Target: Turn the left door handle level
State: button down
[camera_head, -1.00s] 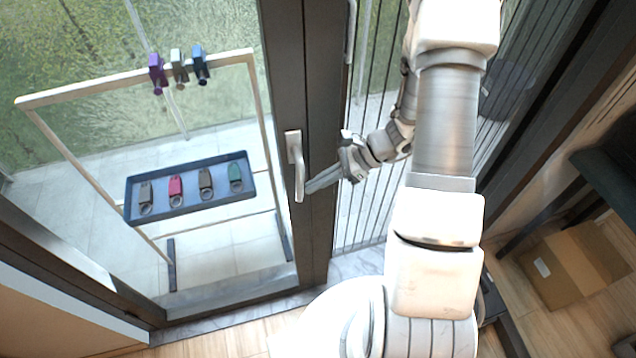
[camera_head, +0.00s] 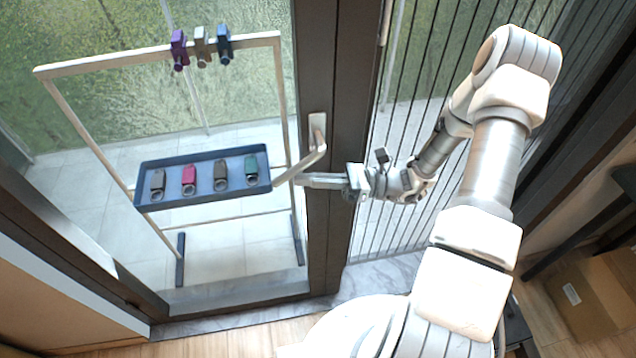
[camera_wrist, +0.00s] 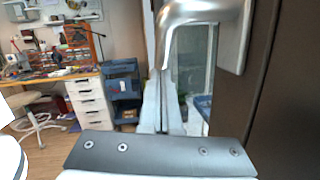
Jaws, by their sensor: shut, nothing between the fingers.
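The silver left door handle (camera_head: 311,157) is on the dark door frame. Its lever slants down and to the left from its plate, partway between hanging and level. In the wrist view the handle (camera_wrist: 200,16) shows large at the top, above the fingers. My gripper (camera_head: 299,180) is shut and empty, reaching in from the right below the lever. Its fingertips are at the lever's lower side, close to its free end; whether they touch cannot be told. In the wrist view my gripper (camera_wrist: 160,138) shows as a grey bar across the bottom.
Through the glass stand a pale frame rack (camera_head: 160,58) with three coloured clips on top and a blue tray (camera_head: 148,204) holding several clips. A barred panel (camera_head: 400,110) is right of the handle. A cardboard box (camera_head: 590,300) lies on the floor at right.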

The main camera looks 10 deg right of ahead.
aim_at(290, 175)
jog(key=shift+y, duration=0.6)
jog(key=shift+a+r+p, duration=1.35)
jog(key=shift+a+r, duration=0.25)
jog(key=shift+a, duration=0.15)
jog(key=s+d+f+b, duration=0.2)
jog(key=d+f+b, duration=0.2)
jog(key=d+f, duration=0.4)
notch_tip(290, 175, down, 2)
